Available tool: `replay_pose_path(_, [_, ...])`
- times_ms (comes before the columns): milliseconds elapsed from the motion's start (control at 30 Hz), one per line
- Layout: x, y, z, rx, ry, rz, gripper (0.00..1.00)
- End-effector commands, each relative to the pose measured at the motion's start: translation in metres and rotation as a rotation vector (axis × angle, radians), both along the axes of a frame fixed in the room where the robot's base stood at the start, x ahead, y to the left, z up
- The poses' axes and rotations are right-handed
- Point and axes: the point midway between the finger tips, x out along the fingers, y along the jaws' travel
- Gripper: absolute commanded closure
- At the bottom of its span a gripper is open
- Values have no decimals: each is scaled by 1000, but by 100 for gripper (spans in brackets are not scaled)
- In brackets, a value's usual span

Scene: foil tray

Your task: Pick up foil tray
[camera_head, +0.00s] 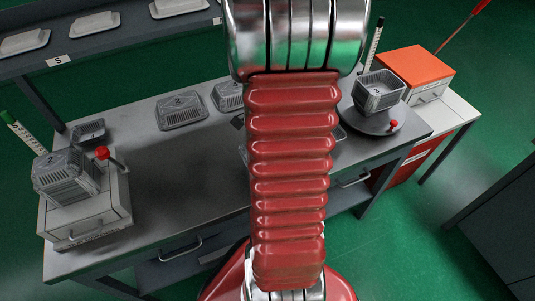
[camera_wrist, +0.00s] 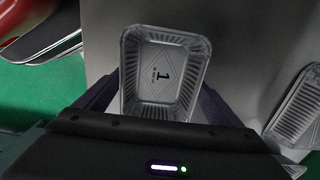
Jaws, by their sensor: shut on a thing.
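A foil tray (camera_wrist: 165,72) marked 1 sits between the fingers of my gripper (camera_wrist: 160,100) in the wrist view. It is silver and ribbed, and its open top faces the camera. My gripper is shut on it, one dark finger at each side. Whether the tray still touches the grey surface below I cannot tell. In the head view my red arm hides the gripper and most of what lies behind it. A foil tray (camera_head: 181,111) marked 2 lies on the table, and another tray (camera_head: 227,96) lies beside it, partly hidden by my arm.
Trays sit on a box (camera_head: 88,215) at left, with a small tray (camera_head: 89,132) marked 4 behind. A tray (camera_head: 379,91) stands on a round turntable (camera_head: 372,121) at right, near an orange-topped box (camera_head: 416,66). Another tray (camera_wrist: 298,110) lies right in the wrist view.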

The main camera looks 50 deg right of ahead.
Motion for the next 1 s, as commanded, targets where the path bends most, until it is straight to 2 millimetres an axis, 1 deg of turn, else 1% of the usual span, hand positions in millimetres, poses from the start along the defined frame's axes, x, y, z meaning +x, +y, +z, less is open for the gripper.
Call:
replay_pose_path(267, [0,0,1,0,0,0,32])
replay_pose_path(367, [0,-1,5,-2,-1,0,32])
replay_pose_path(467, [1,-1,13,-3,-3,0,32])
replay_pose_path(567, [1,-1,25,-4,-2,0,32])
replay_pose_path(900, [1,-1,83,-4,-2,0,32])
replay_pose_path(1000, [0,0,94,-2,-1,0,32])
